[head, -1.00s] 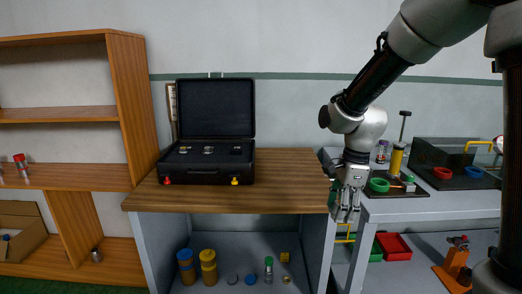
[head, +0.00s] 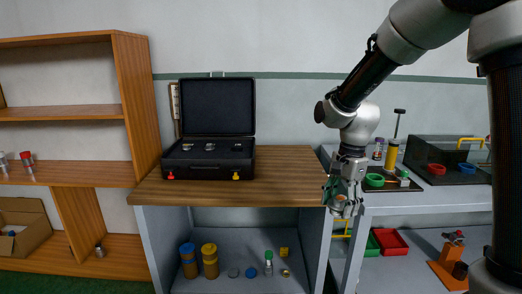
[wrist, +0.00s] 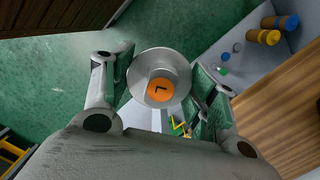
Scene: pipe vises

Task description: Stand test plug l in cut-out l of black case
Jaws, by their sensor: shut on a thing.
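My gripper (head: 341,200) is shut on test plug l (wrist: 143,94), at the right front corner of the wooden bench top. In the wrist view the plug is a round silver piece with an orange disc marked L, between the green finger pads (wrist: 163,78). In the head view it is small and partly covered by the fingers. The black case (head: 205,172) stands open on the bench, lid up against the wall. Small pieces show in its dark insert, but I cannot make out which cut-out is l.
The bench top (head: 280,178) is clear between case and gripper. Red and yellow latches mark the case front. Blue and yellow cylinders (head: 209,262) and small parts stand on the shelf below.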

